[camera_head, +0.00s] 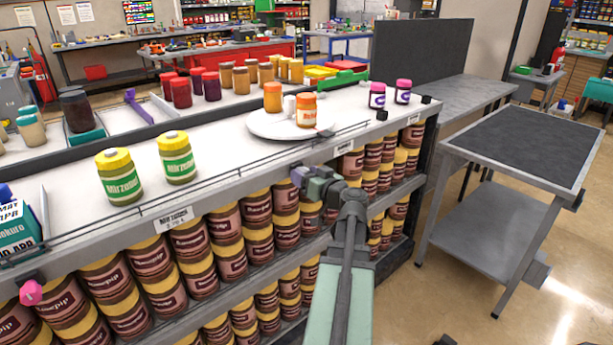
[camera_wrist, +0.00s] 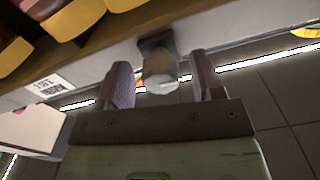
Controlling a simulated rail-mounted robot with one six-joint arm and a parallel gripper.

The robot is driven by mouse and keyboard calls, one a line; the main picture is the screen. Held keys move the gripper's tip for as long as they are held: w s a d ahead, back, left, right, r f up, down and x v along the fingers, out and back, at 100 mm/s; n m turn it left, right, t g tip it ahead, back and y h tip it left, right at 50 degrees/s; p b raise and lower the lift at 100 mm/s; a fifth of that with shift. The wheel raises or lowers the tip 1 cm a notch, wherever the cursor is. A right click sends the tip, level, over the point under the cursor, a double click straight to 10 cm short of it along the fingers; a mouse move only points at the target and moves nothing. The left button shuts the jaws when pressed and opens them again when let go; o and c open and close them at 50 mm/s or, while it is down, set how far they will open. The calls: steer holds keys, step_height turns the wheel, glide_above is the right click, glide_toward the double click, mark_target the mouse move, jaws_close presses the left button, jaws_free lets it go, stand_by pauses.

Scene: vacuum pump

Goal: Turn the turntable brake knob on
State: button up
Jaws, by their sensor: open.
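The round white turntable (camera_head: 262,126) is set in the counter top, with two orange-labelled jars and small white items on it. My gripper (camera_head: 299,176) is at the counter's front edge, below and in front of the turntable. In the wrist view, a grey knob (camera_wrist: 160,74) on a dark mount sticks out from the edge between my two purple fingers. The fingers stand open on either side of it, with a visible gap at each side. In the head view this knob is hidden behind my gripper. I cannot tell its setting.
Yellow-lidded jars (camera_head: 121,176) stand on the counter to the left. Rows of brown-labelled jars (camera_head: 187,241) fill the shelves below. A pink knob (camera_head: 30,292) sits at the front edge far left. A grey cart (camera_head: 520,145) stands right, with open floor around it.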

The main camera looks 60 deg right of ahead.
steer(key=c, duration=0.9)
steer(key=shift+m, duration=0.3)
steer(key=m, duration=0.3)
steer(key=shift+m, duration=0.3)
steer(key=m, duration=0.4)
steer(key=shift+m, duration=0.3)
steer(key=m, duration=0.4)
steer(key=shift+m, duration=2.5)
